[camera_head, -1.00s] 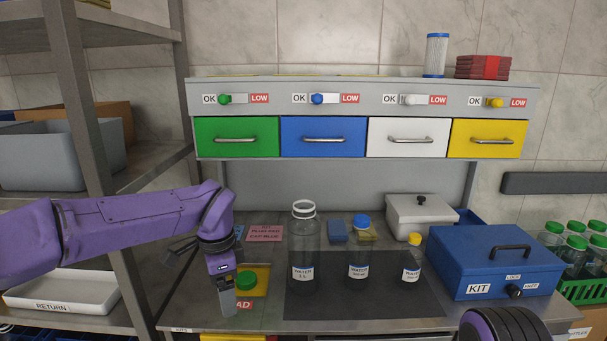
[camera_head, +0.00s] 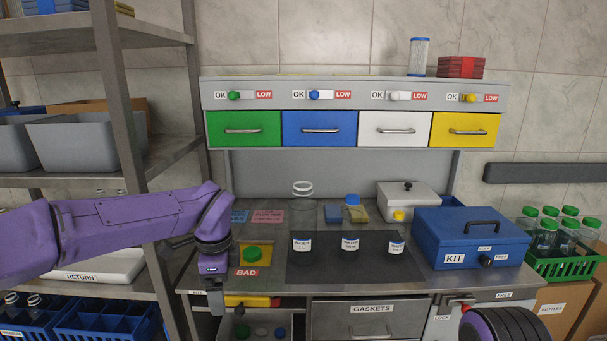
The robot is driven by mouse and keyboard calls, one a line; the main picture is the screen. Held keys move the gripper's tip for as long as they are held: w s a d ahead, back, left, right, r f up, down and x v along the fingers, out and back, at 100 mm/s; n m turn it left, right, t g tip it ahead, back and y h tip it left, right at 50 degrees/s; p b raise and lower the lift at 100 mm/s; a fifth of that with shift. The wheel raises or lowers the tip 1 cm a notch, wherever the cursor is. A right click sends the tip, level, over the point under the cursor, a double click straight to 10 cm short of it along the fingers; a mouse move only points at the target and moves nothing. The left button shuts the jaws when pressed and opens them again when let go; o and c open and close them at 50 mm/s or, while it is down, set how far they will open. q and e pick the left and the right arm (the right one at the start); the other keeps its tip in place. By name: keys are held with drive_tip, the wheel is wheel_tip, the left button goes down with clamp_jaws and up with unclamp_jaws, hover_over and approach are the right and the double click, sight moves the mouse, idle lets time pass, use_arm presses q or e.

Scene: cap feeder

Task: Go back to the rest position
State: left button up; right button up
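My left gripper (camera_head: 216,300) hangs from the purple arm at the left front edge of the workbench, pointing down. Its fingers are small and partly dark, so I cannot tell whether they are open or shut. My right arm shows only as a dark rounded part at the lower right; its fingers are out of view. Three clear labelled bottles stand on the dark mat (camera_head: 350,272): a large open one (camera_head: 302,220), one with a blue cap (camera_head: 352,215), and a small one with a yellow cap (camera_head: 397,230).
The blue KIT box (camera_head: 470,240) and a white lidded box (camera_head: 408,203) stand on the right. Four-colour drawers run above, including a green drawer (camera_head: 243,129). A metal shelf post (camera_head: 120,140) stands near my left arm. A GASKETS drawer (camera_head: 368,320) is below the bench.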

use_arm(q)
drive_tip(key=a+f+m+t+y, duration=0.2)
drive_tip(key=a+f+m+y, duration=0.15)
drive_tip(key=f+m, duration=0.45)
drive_tip(key=a+f+m+t+y, duration=0.25)
drive_tip(key=a+m, duration=0.25)
drive_tip(key=m, duration=0.7)
drive_tip(key=s+a+f+m+t, duration=0.1)
drive_tip(key=s+f+m, duration=0.3)
drive_tip(key=f+m, duration=0.3)
drive_tip(key=s+f+m+t, duration=0.2)
drive_tip(key=s+f+m, duration=0.25)
drive_tip(key=m, duration=0.35)
drive_tip(key=s+a+f+m+g+h, duration=0.1)
drive_tip(key=s+f+m, duration=0.3)
drive_tip(key=s, duration=0.5)
drive_tip(key=s+a+f+m+g+h, duration=0.1)
drive_tip(key=s+f+m+g, duration=0.1)
drive_tip(key=s+f+m, duration=0.3)
drive_tip(key=s+a+f+m+g+h, duration=0.1)
drive_tip(key=s+f+m, duration=0.3)
drive_tip(key=s, duration=0.9)
drive_tip(key=shift+a+f+m+g, duration=0.15)
drive_tip(key=shift+f+m+g, duration=0.15)
drive_tip(key=shift+m+g, duration=0.2)
